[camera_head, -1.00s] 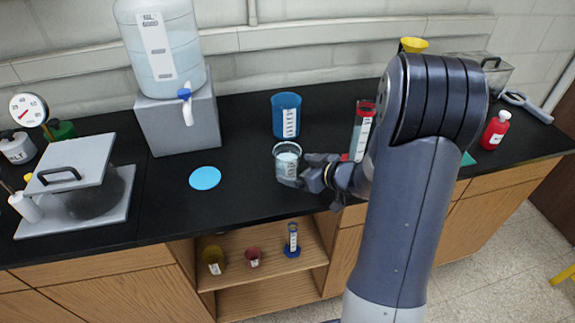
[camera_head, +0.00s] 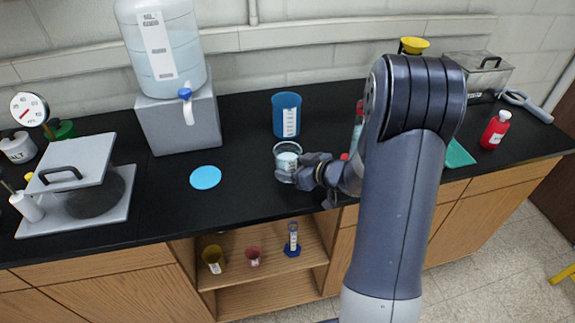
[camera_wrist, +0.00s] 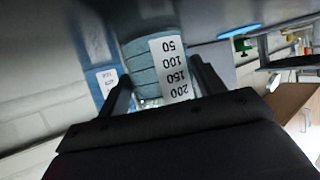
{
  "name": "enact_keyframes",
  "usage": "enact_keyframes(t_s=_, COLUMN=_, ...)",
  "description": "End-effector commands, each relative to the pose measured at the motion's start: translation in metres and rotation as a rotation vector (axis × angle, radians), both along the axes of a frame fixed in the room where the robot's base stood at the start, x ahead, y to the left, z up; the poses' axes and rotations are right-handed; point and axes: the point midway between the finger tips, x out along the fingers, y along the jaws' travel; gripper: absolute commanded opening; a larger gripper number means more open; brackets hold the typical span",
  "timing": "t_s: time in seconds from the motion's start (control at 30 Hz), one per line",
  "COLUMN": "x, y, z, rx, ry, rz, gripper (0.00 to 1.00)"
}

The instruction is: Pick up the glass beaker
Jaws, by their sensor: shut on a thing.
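The glass beaker (camera_head: 287,155) is clear with whitish contents and stands upright at the middle of the black counter in the head view. In the wrist view the beaker (camera_wrist: 146,62) shows its white scale label, with numbers from 50 to 200, between the two fingers. My gripper (camera_head: 291,172) reaches it from the right, low on its side. In the wrist view my gripper (camera_wrist: 165,88) is shut on the beaker, with one finger on each side. I cannot tell whether the beaker's base touches the counter.
A blue beaker (camera_head: 286,114) stands close behind. A blue disc (camera_head: 205,177) lies to the left, with clear counter around it. A water jug on a grey stand (camera_head: 178,121) is at the back left. A red-topped bottle (camera_head: 359,113) is partly hidden behind my arm.

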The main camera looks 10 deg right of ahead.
Motion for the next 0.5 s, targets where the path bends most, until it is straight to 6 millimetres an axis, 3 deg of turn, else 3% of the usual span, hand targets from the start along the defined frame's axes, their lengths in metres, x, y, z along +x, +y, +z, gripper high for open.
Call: enact_keyframes(t_s=0.5, x=0.0003, y=-0.0001, z=0.0046, rx=-0.001, ry=-0.003, rz=0.000, gripper=0.39)
